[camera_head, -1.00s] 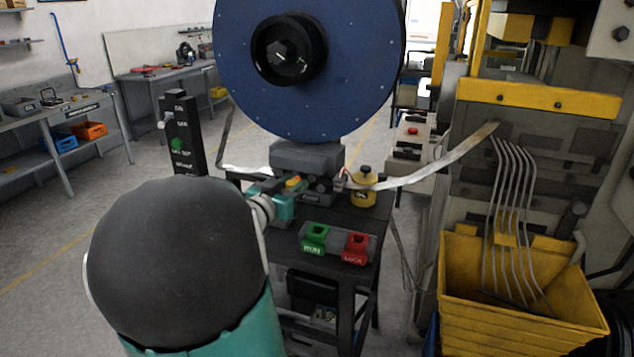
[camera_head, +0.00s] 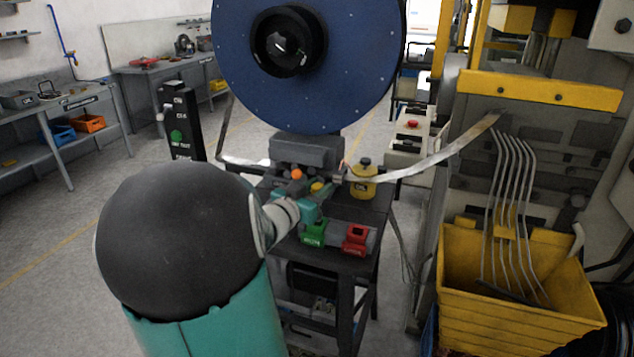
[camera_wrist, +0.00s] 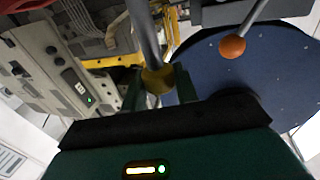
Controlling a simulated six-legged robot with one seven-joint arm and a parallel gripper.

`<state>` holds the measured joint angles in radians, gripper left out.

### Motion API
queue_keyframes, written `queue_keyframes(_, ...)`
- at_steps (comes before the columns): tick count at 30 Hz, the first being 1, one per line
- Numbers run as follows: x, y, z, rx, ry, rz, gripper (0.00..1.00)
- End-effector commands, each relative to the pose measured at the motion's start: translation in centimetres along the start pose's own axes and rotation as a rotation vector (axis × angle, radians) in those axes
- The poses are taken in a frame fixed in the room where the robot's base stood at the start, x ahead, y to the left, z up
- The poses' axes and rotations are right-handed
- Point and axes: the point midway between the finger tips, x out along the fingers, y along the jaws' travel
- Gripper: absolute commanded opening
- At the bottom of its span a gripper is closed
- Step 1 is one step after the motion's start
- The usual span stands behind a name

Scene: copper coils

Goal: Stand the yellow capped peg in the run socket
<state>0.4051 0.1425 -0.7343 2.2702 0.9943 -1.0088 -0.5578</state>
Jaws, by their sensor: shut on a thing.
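The yellow capped peg (camera_head: 318,187) shows as a small yellow top at my gripper in the head view. In the wrist view its round yellow cap (camera_wrist: 158,80) sits between the two green fingers of my gripper (camera_wrist: 161,88), which is shut on it. The green run socket (camera_head: 314,234) stands at the front of the black stand, just below my gripper in the picture. I cannot tell whether the peg touches it. The red lock socket (camera_head: 355,239) is to its right.
An orange ball knob (camera_head: 296,174) on a lever is close behind my gripper and also shows in the wrist view (camera_wrist: 232,46). A yellow canister (camera_head: 363,183) stands at the stand's back right. The big blue reel (camera_head: 345,95) and metal strip (camera_head: 430,163) are behind.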

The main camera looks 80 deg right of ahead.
Motion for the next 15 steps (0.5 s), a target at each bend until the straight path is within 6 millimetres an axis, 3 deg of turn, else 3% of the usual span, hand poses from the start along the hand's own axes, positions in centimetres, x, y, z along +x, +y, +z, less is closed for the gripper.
queue_keyframes(15, 0.0, 0.0, 2.9, -0.002, -0.001, -0.001, 0.06)
